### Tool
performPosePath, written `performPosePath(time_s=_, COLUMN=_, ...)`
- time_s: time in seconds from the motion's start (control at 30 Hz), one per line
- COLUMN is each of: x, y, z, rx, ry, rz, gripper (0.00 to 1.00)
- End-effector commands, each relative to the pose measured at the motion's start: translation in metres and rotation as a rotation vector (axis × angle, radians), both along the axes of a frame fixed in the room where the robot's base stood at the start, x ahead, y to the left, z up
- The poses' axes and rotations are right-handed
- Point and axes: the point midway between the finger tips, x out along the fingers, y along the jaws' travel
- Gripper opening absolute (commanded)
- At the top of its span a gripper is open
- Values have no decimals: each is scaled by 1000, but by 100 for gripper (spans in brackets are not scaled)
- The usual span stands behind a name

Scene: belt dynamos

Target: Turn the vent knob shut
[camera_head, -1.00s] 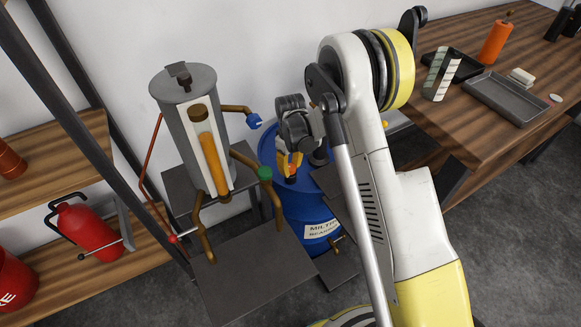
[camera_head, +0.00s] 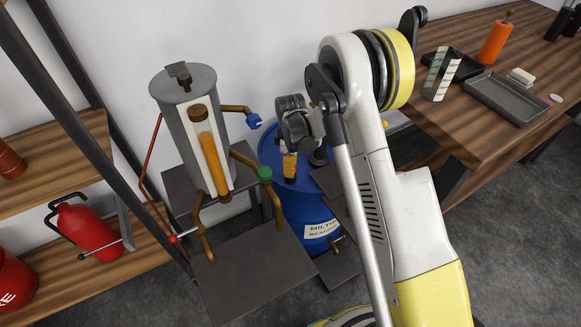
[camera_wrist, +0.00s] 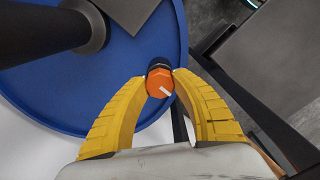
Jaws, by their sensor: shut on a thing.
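The vent knob (camera_wrist: 160,84) is orange with a white mark line and a dark collar. In the wrist view it sits between the two curved yellow fingers of my gripper (camera_wrist: 158,77), whose tips press on it from both sides. The knob is above the top of the blue drum (camera_wrist: 60,95). In the head view my gripper (camera_head: 290,172) points down over the same blue drum (camera_head: 300,203), and its fingers and wrist hide the knob there.
A grey cylinder with an amber sight tube (camera_head: 180,125) stands left of the drum, with copper pipes, a blue knob (camera_head: 253,121) and a green knob (camera_head: 265,173). A dark post (camera_wrist: 45,32) rises from the drum. A wooden bench (camera_head: 480,135) is at right.

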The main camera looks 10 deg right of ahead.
Motion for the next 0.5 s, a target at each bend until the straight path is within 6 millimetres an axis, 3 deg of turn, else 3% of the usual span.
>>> performPosePath(time_s=0.37, x=0, y=0, z=0, rx=1, ry=0, rz=6, gripper=1)
performPosePath(time_s=0.4, x=0, y=0, z=0, rx=1, ry=0, rz=6, gripper=37)
performPosePath(time_s=0.47, x=0, y=0, z=0, rx=1, ry=0, rz=5, gripper=55)
performPosePath(time_s=0.5, x=0, y=0, z=0, rx=1, ry=0, rz=5, gripper=55)
